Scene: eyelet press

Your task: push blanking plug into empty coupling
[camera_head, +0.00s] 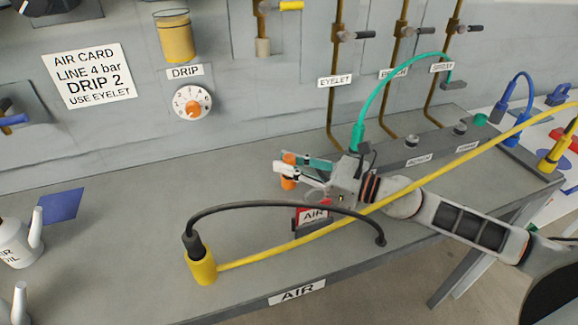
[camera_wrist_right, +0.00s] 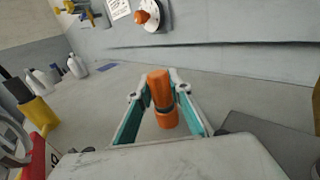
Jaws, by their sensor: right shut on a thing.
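My right gripper (camera_head: 287,168) is shut on an orange blanking plug (camera_head: 288,182), held above the middle of the bench. In the right wrist view the plug (camera_wrist_right: 159,88) stands between the teal-padded fingers (camera_wrist_right: 160,110). A grey manifold block (camera_head: 436,146) runs along the wall to the right of the gripper. On it are two small round fittings, one behind the PUNCH label (camera_head: 411,141) and one behind the SPRAY label (camera_head: 460,128); I cannot tell which is an empty coupling. A green hose end (camera_head: 357,138) stands at the block's left part, partly behind my wrist. My left gripper is not in view.
A yellow coupling (camera_head: 201,267) with a black hose in it stands at the front. Its yellow hose (camera_head: 450,165) crosses the bench past my right arm. White bottles (camera_head: 17,243) are at left. The centre-left bench is clear.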

